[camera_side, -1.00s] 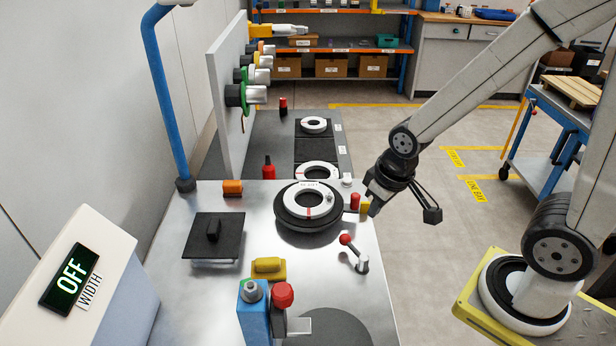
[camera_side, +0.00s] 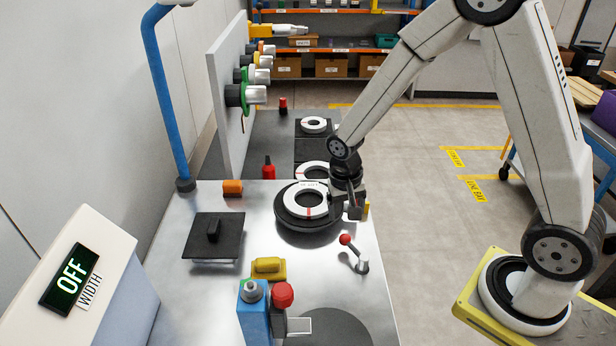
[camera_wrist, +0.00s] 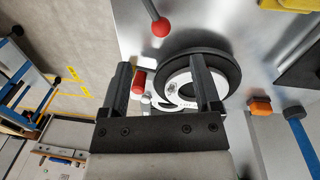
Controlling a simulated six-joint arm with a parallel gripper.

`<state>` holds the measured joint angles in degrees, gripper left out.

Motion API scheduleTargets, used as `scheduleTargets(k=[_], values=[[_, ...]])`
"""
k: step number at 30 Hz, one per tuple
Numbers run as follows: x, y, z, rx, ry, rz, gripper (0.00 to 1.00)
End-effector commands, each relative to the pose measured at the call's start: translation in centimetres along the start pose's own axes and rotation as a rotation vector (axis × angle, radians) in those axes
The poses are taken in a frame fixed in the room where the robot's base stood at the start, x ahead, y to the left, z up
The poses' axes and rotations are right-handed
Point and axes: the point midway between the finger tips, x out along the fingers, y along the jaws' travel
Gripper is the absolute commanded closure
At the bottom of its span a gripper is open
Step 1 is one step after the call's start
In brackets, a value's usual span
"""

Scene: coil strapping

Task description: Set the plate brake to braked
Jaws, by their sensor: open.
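A round black plate (camera_side: 290,222) carries a white coil ring (camera_side: 300,205) on the steel bench. In front of it on the right stands a small lever with a red ball knob (camera_side: 345,239), tilted toward the plate; it looks like the plate brake. My gripper (camera_side: 355,214) points down at the plate's right edge, behind the lever and apart from it. In the wrist view my gripper (camera_wrist: 160,72) is open, with a red cylinder (camera_wrist: 138,82) and part of the coil ring (camera_wrist: 165,91) showing between the fingers. The red knob (camera_wrist: 161,27) lies beyond the fingertips.
A black square pad (camera_side: 214,245) lies left of the plate. A yellow block (camera_side: 268,267) and a blue post (camera_side: 253,315) with a red knob beside it stand in front. A display (camera_side: 69,276) reads OFF. Bare steel lies between lever and yellow block.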

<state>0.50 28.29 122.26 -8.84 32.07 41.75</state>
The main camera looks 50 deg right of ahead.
Motion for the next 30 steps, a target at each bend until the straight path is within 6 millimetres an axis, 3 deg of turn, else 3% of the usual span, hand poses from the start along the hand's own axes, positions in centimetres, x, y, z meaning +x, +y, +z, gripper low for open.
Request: scheduleTargets(k=[3,9,23,30], values=[[1.9,-0.4,-1.1,0.102,-0.027,0.044,0.19],[3.7,-0.8,-2.1,0.216,-0.045,0.093,0.19],[4.6,-0.8,-2.3,0.244,-0.048,0.105,0.19],[6.6,-0.6,-2.2,0.244,-0.049,0.105,0.19]])
